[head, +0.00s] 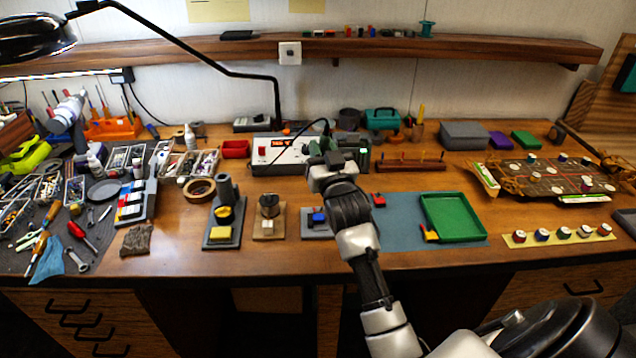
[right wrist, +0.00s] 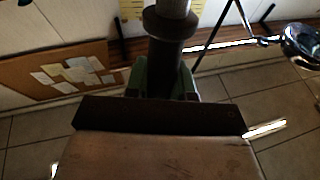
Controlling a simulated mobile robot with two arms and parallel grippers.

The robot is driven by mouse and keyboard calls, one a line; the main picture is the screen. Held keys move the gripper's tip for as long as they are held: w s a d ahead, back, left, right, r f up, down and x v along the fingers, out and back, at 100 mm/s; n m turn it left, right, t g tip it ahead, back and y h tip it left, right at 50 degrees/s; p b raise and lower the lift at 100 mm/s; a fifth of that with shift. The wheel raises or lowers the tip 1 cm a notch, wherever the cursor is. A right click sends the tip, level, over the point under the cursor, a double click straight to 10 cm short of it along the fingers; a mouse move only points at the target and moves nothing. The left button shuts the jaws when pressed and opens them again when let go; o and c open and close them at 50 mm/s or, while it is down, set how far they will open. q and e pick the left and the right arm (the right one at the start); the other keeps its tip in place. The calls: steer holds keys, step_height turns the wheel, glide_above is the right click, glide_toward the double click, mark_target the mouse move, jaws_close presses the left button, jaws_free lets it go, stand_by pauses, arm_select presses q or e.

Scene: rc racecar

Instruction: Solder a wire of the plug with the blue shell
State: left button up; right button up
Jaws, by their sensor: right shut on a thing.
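My right gripper (head: 332,160) is raised over the middle of the bench, in front of the soldering station (head: 280,153) with its lit red display. In the right wrist view the gripper (right wrist: 163,82) is shut on a dark round handle with a wide collar, which looks like the soldering iron (right wrist: 168,50). A small blue piece, seemingly the plug with the blue shell (head: 318,217), sits in a grey holder on the bench, below and left of my right forearm. Its wires are too small to make out. My left gripper is not in view.
A spool stand (head: 269,206) and an iron stand with a yellow sponge (head: 222,234) are left of the blue piece. A red piece (head: 378,199) and a green tray (head: 455,217) lie right. Tools crowd the left side. A lamp arm (head: 200,55) crosses above.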

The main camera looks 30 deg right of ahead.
steer(key=shift+w+d+p, duration=0.1)
steer(key=shift+w+p, duration=0.1)
steer(key=shift+p, duration=0.15)
steer(key=shift+w+d+f+n+g+p, duration=0.35)
steer(key=shift+f+g+p, duration=0.2)
steer(key=shift+p, duration=0.2)
steer(key=shift+w+d+f+g+y+p, duration=0.2)
steer(key=shift+w+f+g+p, duration=0.15)
steer(key=shift+f, duration=0.25)
steer(key=shift+w+d+f+g+y+p, duration=0.2)
steer(key=shift+w+f+g+p, duration=0.15)
steer(key=shift+f, duration=0.2)
steer(key=shift+f, duration=0.45)
steer(key=shift+f+b, duration=0.45)
steer(key=shift+f, duration=0.2)
stand_by(1.3)
